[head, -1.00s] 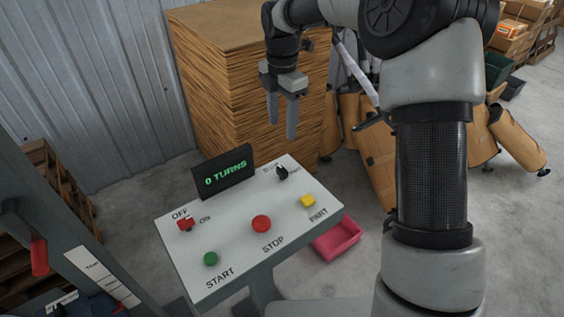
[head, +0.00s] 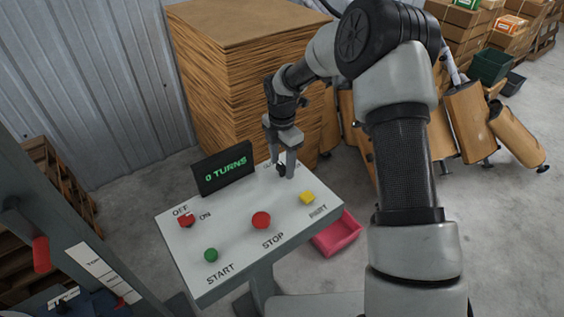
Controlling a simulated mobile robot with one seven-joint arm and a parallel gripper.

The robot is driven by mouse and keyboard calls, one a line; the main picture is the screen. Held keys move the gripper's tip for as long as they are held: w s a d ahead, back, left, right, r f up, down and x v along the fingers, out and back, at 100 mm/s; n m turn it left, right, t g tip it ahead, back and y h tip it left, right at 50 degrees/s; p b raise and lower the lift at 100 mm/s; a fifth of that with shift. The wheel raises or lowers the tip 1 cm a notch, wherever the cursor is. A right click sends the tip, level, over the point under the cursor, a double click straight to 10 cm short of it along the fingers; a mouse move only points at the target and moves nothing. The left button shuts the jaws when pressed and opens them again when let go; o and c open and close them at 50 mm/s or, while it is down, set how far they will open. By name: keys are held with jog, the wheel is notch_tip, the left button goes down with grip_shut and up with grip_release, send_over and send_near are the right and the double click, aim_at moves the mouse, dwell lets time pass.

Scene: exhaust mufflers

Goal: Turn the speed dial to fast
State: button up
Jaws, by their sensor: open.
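The speed dial (head: 281,169) is a small black knob at the back right of the white control panel (head: 234,222). My gripper (head: 283,168) is open and has come down at the dial, with its fingers pointing down around or just in front of it. The fingers hide most of the dial and much of its lettering, so I cannot tell which way it points or whether the fingers touch it.
A display (head: 223,168) reading "0 TURNS" stands left of the dial. The panel also has a red switch (head: 186,220), green button (head: 211,255), red button (head: 261,220) and yellow button (head: 307,198). A pink bin (head: 337,236) is on the floor; stacked cardboard (head: 225,80) stands behind.

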jog(key=shift+c, duration=0.6)
jog(key=c, duration=1)
jog(key=shift+o, duration=0.2)
jog(key=shift+f+m, duration=0.1)
jog(key=shift+m, duration=0.2)
jog(key=m+b, duration=0.1)
jog(key=m, duration=0.2)
jog(key=shift+m+b, duration=0.3)
jog(key=shift+b, duration=0.1)
jog(key=m+b, duration=0.1)
jog(key=m, duration=0.3)
jog(key=shift+m, duration=0.3)
jog(key=m+b, duration=0.1)
jog(key=m, duration=0.3)
jog(key=shift+m+b, duration=0.7)
jog(key=shift+m, duration=1.8)
